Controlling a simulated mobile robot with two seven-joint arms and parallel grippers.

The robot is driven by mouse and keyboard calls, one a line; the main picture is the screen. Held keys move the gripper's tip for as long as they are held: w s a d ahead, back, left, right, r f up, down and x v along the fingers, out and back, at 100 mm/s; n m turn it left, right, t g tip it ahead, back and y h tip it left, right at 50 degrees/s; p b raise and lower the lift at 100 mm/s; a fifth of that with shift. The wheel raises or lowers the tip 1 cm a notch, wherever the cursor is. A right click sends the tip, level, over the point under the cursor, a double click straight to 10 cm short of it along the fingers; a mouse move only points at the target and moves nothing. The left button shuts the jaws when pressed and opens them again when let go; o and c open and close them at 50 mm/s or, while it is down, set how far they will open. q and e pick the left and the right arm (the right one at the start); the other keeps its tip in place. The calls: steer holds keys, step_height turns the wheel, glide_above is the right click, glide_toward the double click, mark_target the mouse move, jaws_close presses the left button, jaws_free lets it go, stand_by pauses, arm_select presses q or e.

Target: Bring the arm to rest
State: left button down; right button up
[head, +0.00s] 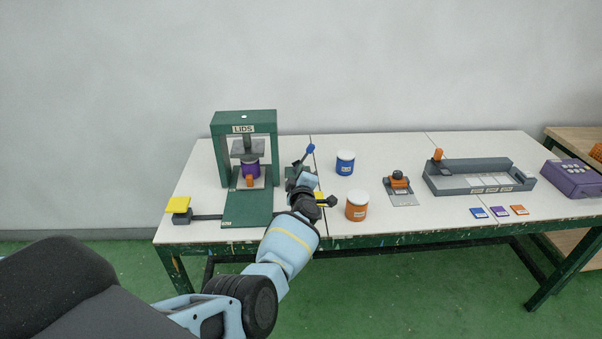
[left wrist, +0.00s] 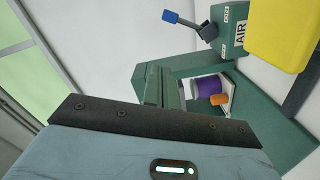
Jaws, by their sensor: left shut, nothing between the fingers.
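My left arm reaches from the lower left of the head view over the table's front edge. My left gripper (head: 302,180) is shut and empty, in front of the blue-knobbed lever (head: 308,151) and right of the green LIDS press (head: 276,150). The press also shows in the left wrist view (left wrist: 270,104), with a purple can (left wrist: 210,88) and a small orange part (left wrist: 219,99) inside. The AIR box (left wrist: 229,32) and its lever show at the top there. My right gripper is not in view.
A yellow pad (head: 179,204) on a dark arm is left of the press. A blue can (head: 345,165) and an orange can (head: 356,208) stand just right of my gripper. A grey tray fixture (head: 457,187) and a purple keypad box (head: 575,180) are farther right.

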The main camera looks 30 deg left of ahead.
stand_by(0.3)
arm_select(q)
steer(key=s+f+m+h, duration=0.1)
steer(key=s+f, duration=0.1)
steer(key=f, duration=0.1)
steer(key=s+f+m, duration=0.2)
steer(key=s, duration=0.1)
steer(key=s+f+m+h, duration=0.1)
steer(key=s+f+m, duration=0.1)
steer(key=s+f, duration=0.1)
steer(key=shift+a+f+h, duration=0.25)
steer(key=shift+f+h, duration=0.05)
steer(key=shift+f, duration=0.05)
steer(key=s+d+f+m+g+h, duration=0.1)
steer(key=s+d+f+m+h, duration=0.2)
steer(key=s, duration=0.6)
steer(key=s+d+f+m+g+h, duration=0.1)
steer(key=s+d+f+m, duration=0.2)
steer(key=s+f+m, duration=0.5)
steer(key=s+d+f+m+g+h, duration=0.15)
steer(key=s+d, duration=0.25)
steer(key=s, duration=0.7)
steer(key=s+d+m+g+h, duration=0.1)
steer(key=s+d, duration=0.1)
steer(key=s, duration=0.5)
steer(key=s+d+m+g+h, duration=0.1)
steer(key=s+d+m+g, duration=0.1)
steer(key=s, duration=0.6)
steer(key=shift+d+f, duration=0.25)
steer(key=shift+d, duration=0.45)
